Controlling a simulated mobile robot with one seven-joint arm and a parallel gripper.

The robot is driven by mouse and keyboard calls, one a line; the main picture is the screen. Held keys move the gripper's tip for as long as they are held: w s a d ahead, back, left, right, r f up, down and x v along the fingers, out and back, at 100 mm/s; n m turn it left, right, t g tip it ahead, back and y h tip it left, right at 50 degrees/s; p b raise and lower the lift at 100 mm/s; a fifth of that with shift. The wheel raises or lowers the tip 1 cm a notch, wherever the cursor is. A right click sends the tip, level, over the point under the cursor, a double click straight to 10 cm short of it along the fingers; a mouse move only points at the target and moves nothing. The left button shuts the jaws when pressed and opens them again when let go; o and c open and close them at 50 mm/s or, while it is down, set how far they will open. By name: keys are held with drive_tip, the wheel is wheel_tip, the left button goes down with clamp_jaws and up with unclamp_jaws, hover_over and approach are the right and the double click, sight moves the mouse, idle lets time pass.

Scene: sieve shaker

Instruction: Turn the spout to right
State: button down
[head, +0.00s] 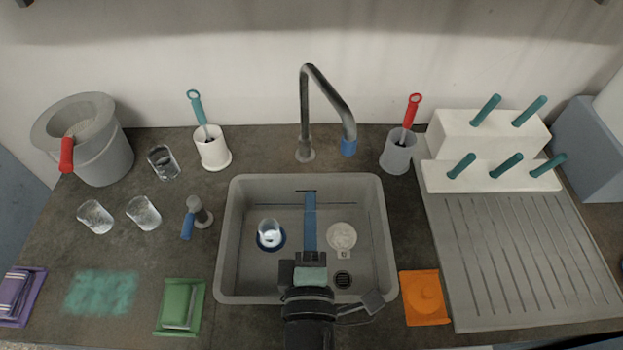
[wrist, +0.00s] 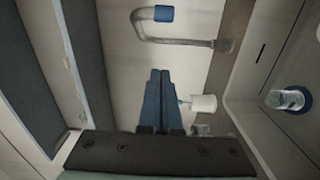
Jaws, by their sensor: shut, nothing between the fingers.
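The grey metal faucet spout (head: 328,90) rises behind the sink, bends over and comes down toward the right and front. It ends in a blue tip (head: 348,147). In the wrist view the spout (wrist: 182,40) and its blue tip (wrist: 164,13) lie ahead of the fingers. My gripper (head: 309,194) is shut and empty, its blue fingers held over the middle of the sink, pointing toward the back wall. In the wrist view the gripper (wrist: 160,72) shows both fingers together. It is in front of the spout and apart from it.
The grey sink (head: 235,235) holds a glass (head: 269,232) on a blue base and a white strainer (head: 342,237). Brush holders (head: 212,150) (head: 398,153) flank the faucet. A pegged rack (head: 490,133) stands right.

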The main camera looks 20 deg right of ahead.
drive_tip(key=w+d+p, duration=0.6)
drive_tip(key=w+d, duration=0.1)
drive_tip(key=w, duration=0.2)
idle(0.4)
drive_tip(key=shift+w+d, duration=0.1)
drive_tip(key=shift+r+p, duration=0.2)
drive_tip(key=shift+p, duration=0.3)
